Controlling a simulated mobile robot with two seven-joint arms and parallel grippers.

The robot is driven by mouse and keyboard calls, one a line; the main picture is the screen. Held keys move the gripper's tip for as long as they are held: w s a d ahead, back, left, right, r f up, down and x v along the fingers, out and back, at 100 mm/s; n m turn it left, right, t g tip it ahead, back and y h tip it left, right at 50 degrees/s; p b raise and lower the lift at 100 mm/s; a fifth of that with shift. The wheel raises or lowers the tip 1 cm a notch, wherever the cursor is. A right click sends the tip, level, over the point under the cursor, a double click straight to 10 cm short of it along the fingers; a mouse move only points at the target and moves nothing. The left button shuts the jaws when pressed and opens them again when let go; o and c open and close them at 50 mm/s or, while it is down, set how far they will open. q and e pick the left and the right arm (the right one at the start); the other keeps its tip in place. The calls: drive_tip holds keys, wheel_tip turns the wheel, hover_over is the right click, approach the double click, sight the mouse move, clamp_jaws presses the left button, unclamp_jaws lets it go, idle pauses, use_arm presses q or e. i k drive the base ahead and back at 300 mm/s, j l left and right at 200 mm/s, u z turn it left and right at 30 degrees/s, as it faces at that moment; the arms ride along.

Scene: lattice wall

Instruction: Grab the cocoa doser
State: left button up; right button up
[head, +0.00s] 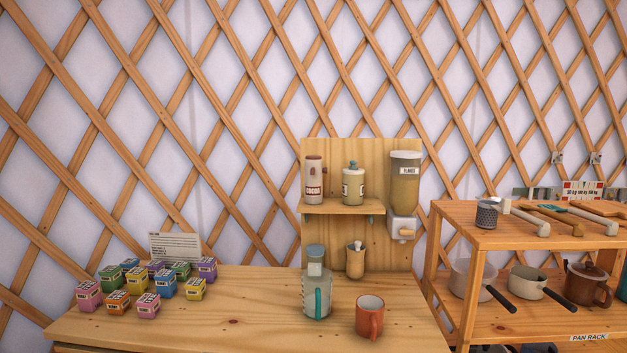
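The cocoa doser (314,180) stands upright at the left end of a small wooden shelf (343,209). It is a pale cylinder with a brown label that seems to read "COCOA" and reddish-brown parts near its top. A cream jar (352,184) with a grey-green lid stands to its right, with a small gap between them. Neither of my grippers is in the head view, and nothing touches the doser.
A dispenser (404,185) hangs right of the shelf. Below are a measuring jug (316,296), an orange-red mug (369,316) and a small pot (355,262). Several coloured boxes (148,304) cover the table's left. A pan rack (540,236) stands right. The table's centre-left is clear.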

sight(312, 163)
drive_tip(key=l+z, duration=0.35)
drive_tip(key=z, duration=0.15)
drive_tip(key=i+l+z, duration=0.1)
drive_tip(key=l+z, duration=0.2)
drive_tip(key=z, duration=0.15)
